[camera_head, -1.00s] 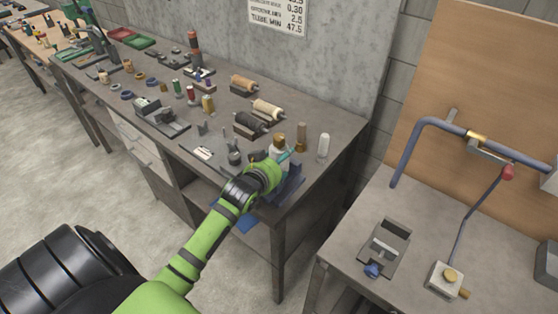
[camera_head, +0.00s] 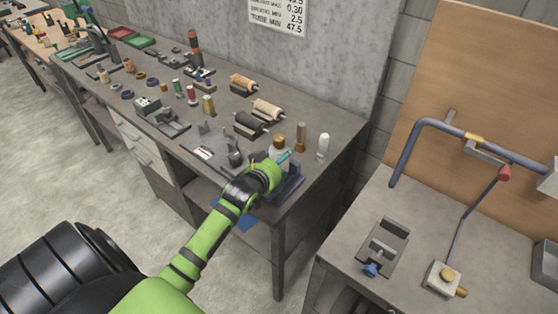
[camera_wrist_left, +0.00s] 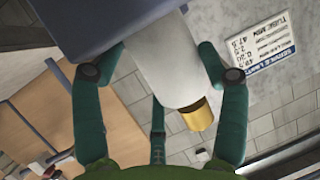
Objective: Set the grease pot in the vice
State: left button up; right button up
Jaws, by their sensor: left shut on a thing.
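The grease pot (camera_head: 281,155) is a pale pot with a brass cap, near the right end of the long workbench. In the left wrist view, its white body (camera_wrist_left: 166,62) and brass cap (camera_wrist_left: 198,115) show between the teal fingers. My left gripper (camera_head: 278,163) is shut on it, and the pot looks about upright. A dark blue fixture (camera_head: 290,187), which looks like the vice, stands right below it at the bench edge. Its blue side (camera_wrist_left: 95,22) meets the pot's base in the wrist view. I cannot tell whether the pot touches it or sits in it. My right gripper is not in view.
A brown and brass post (camera_head: 301,138) and a white rounded cylinder (camera_head: 323,146) stand close behind. Rollers on dark cradles (camera_head: 251,124) and several small parts fill the bench to the left. The right-hand table holds a grey clamp-like device (camera_head: 384,246) with a blue knob.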

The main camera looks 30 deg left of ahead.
pick_arm(q)
jog(key=shift+f, duration=0.15)
jog(key=o, duration=1.4)
jog(key=shift+o, duration=0.2)
jog(key=shift+s+f, duration=0.1)
jog(key=shift+d+f, duration=0.1)
jog(key=v, duration=1.2)
jog(key=shift+r, duration=0.4)
